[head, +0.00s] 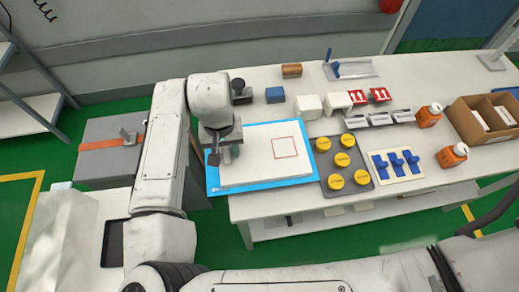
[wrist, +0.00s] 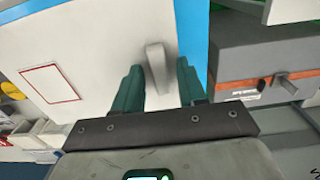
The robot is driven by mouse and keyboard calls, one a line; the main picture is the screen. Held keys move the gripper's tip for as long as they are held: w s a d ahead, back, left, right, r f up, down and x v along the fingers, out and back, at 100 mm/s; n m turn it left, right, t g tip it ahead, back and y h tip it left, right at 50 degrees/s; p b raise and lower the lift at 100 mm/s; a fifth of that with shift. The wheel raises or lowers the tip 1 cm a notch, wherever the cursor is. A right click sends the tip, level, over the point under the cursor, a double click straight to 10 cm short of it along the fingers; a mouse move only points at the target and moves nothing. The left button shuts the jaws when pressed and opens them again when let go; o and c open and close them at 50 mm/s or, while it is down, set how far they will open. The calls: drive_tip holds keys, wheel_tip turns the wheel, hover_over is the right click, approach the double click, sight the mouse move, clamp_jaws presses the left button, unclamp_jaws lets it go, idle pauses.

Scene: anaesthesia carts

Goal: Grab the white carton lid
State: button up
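The white carton lid (head: 255,165) is a flat white panel with a red square outline, lying on a blue-edged mat (head: 213,181) at the left end of the table. In the wrist view the lid (wrist: 105,45) fills the upper left, with a pale upright grip (wrist: 157,65) on it. My gripper (head: 222,158) is over the lid's left part. In the wrist view my gripper (wrist: 160,80) is open, its two green fingers on either side of the grip, with a gap on the right; whether the left finger touches it I cannot tell. In the head view my gripper hides the grip.
A grey box with an orange strap (head: 100,165) stands left of the table. Right of the lid is a grey tray of yellow-capped items (head: 325,172), then blue pieces on a pale board (head: 412,175). Orange bottles (head: 428,117) and a brown carton (head: 465,120) stand farther right.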

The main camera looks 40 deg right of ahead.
clamp_jaws()
drive_tip(key=shift+r, duration=0.1)
idle(0.3)
